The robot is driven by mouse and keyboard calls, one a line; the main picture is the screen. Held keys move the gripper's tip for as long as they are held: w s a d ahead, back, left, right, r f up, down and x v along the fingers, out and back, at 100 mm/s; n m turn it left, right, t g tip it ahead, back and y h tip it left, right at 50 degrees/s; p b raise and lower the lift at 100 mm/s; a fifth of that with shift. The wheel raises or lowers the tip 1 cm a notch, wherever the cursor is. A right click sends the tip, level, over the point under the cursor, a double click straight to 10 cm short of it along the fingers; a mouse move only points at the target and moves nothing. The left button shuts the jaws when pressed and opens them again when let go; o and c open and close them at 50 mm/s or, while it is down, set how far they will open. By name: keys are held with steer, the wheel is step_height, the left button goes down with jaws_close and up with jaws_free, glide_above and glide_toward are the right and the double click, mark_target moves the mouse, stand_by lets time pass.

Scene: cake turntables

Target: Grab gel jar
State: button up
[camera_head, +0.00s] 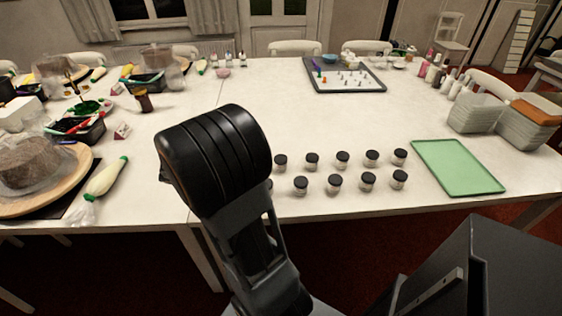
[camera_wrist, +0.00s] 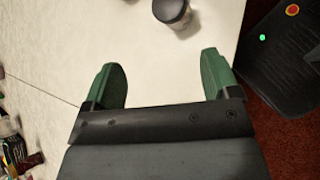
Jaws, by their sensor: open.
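Several small gel jars with black lids and pale labels stand upright in two rows on the white table, right of my arm in the head view; one is the jar (camera_head: 335,183) in the front row. In the wrist view one jar (camera_wrist: 172,12) shows at the top edge, partly cut off. It lies beyond my fingertips, roughly between their lines, and is not touched. My gripper (camera_wrist: 163,75) has two green fingers spread wide with only bare table between them. In the head view my arm hides the gripper and part of a jar at the left end.
A green tray (camera_head: 458,167) lies right of the jars. Stacked grey containers (camera_head: 478,113) stand behind it. A grey tray with small items (camera_head: 345,75) is at the back. A cake on a wooden board (camera_head: 78,178) and piping bags are at left. The table's middle is clear.

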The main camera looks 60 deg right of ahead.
steer(key=w+d+f+n+g+h, duration=0.1)
steer(key=d+f+n+h, duration=0.2)
steer(key=d, duration=0.5)
steer(key=n, duration=0.2)
glide_toward(279, 159)
steer(key=shift+h, duration=0.3)
steer(key=x, duration=0.4)
steer(key=shift+w+f, duration=0.1)
steer(key=shift+f, duration=0.3)
steer(key=shift+b+x, duration=0.4)
steer(key=shift+x, duration=2.55)
steer(key=shift+a, duration=0.1)
steer(key=c, duration=1)
